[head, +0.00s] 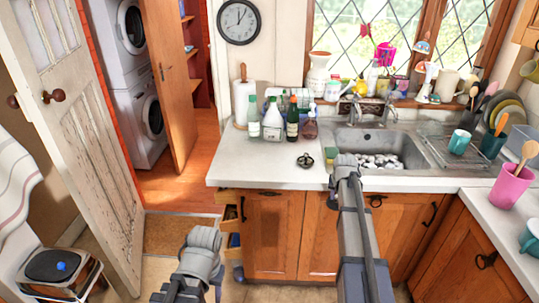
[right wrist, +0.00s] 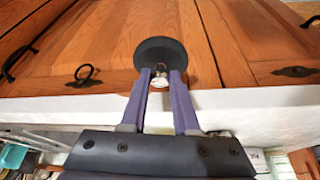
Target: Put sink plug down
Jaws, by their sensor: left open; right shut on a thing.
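The sink plug (right wrist: 163,50), a dark round disc with a small metal knob below it, is in the right wrist view. My right gripper (right wrist: 160,78) is shut on it by the knob, in front of the cabinet doors and close to the worktop edge. In the head view the right gripper (head: 345,163) is at the worktop's front edge, just before the sink (head: 412,155); the plug is hidden there. My left gripper (head: 205,240) is low in front of the cabinets, left of the right arm; its fingers hardly show.
The worktop (head: 255,170) has free room at its front left. A small dark round thing (head: 304,160) and a sponge (head: 331,154) are near the sink. Bottles (head: 272,122) stand behind. Several pale things lie in the sink. A dish rack (head: 450,150) is to the right.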

